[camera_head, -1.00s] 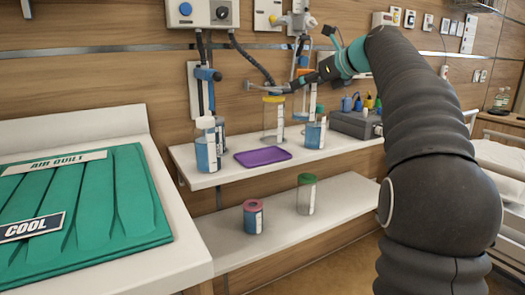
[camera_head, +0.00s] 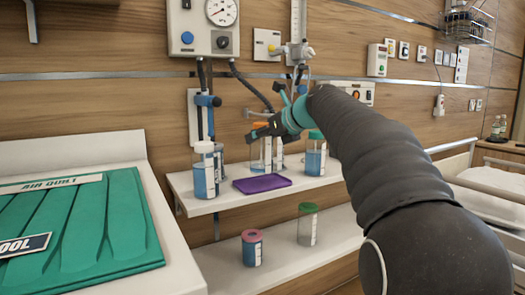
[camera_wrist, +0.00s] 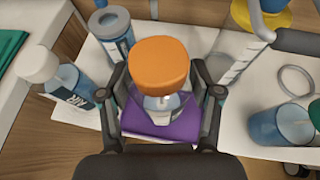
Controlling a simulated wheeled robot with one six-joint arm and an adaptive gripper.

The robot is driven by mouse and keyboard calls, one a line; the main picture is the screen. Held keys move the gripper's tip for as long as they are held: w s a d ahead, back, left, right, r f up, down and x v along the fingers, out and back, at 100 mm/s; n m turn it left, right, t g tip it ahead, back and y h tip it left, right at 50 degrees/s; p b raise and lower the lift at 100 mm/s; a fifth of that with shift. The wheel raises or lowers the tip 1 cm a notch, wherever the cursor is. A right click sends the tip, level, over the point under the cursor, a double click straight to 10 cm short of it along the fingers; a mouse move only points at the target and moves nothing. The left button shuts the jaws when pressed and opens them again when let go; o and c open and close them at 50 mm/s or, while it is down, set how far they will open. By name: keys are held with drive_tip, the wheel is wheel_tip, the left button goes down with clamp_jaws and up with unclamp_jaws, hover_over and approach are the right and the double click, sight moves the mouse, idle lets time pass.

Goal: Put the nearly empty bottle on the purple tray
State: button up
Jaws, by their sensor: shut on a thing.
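My gripper (camera_wrist: 161,108) is shut on a clear bottle with an orange cap (camera_wrist: 158,66), its fingers on either side of it. The bottle looks upright, and its contents are hard to make out. In the head view the orange-capped bottle (camera_head: 259,153) is just behind and above the purple tray (camera_head: 262,184), partly covered by my gripper (camera_head: 262,132). In the wrist view the purple tray (camera_wrist: 160,129) shows beneath the bottle. I cannot tell whether the bottle touches it. The tray lies flat on the upper shelf, with nothing else seen on it.
A white-capped blue bottle (camera_head: 204,170) stands left of the tray, and a green-capped blue one (camera_head: 315,155) stands right. Pink-capped (camera_head: 252,248) and green-capped (camera_head: 307,224) bottles stand on the lower shelf. Hoses (camera_head: 252,87) hang behind.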

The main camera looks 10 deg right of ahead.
sight(262, 148)
drive_tip(key=shift+f+b, duration=0.4)
drive_tip(key=shift+f, duration=1.15)
drive_tip(key=shift+f, duration=0.15)
drive_tip(key=o, duration=1.2)
drive_tip(key=shift+r, duration=0.2)
drive_tip(key=v, duration=1.2)
drive_tip(key=shift+p, duration=0.3)
drive_tip(key=shift+f, duration=0.1)
